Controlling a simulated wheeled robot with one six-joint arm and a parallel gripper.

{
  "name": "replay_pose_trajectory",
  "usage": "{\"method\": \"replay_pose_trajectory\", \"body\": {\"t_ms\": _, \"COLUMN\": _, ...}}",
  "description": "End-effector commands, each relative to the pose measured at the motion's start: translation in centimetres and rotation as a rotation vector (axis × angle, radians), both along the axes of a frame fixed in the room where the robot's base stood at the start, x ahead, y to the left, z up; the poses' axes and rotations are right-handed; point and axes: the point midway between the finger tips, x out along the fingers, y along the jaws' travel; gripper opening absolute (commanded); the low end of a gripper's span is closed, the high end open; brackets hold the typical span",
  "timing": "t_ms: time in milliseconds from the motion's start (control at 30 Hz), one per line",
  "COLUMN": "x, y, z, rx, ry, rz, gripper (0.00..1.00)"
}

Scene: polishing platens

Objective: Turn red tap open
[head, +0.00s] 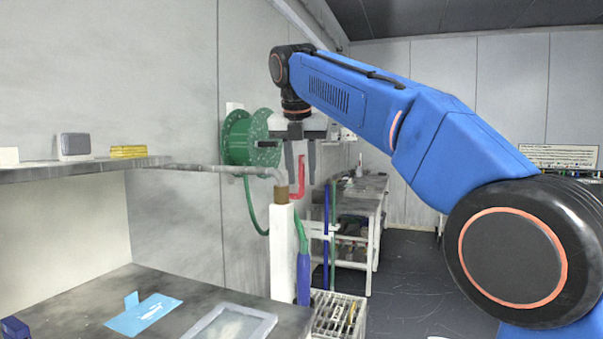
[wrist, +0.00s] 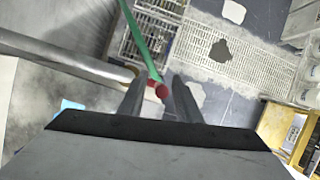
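The red tap handle (head: 300,176) is a small bent red bar near the brass fitting at the end of a grey pipe (head: 225,168). My gripper (head: 300,183) points down at it, its two fingers apart. In the head view the red bar shows between the fingers. In the wrist view the red end of the tap (wrist: 161,91) also shows between the spread fingertips of my gripper (wrist: 158,80). I cannot tell whether either finger touches it. The tap's base is partly hidden.
A white post (head: 282,255) stands below the pipe end. A green hose reel (head: 238,138) is on the wall behind, and a green hose hangs with a blue sleeve (head: 304,277). A bench (head: 80,290) is at left. A floor grate (wrist: 215,62) lies below.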

Motion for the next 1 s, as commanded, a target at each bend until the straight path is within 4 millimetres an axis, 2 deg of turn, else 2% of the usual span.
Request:
{"method": "replay_pose_trajectory", "body": {"t_ms": 333, "x": -0.2, "y": 0.1, "z": 0.7, "rx": 0.001, "ry": -0.002, "rz": 0.000, "gripper": 0.31}}
{"method": "replay_pose_trajectory", "body": {"t_ms": 700, "x": -2.0, "y": 0.3, "z": 5.2, "rx": 0.001, "ry": -0.003, "rz": 0.001, "gripper": 0.31}}
{"method": "replay_pose_trajectory", "body": {"t_ms": 1000, "x": -2.7, "y": 0.4, "z": 6.9, "rx": 0.001, "ry": -0.001, "rz": 0.000, "gripper": 0.31}}
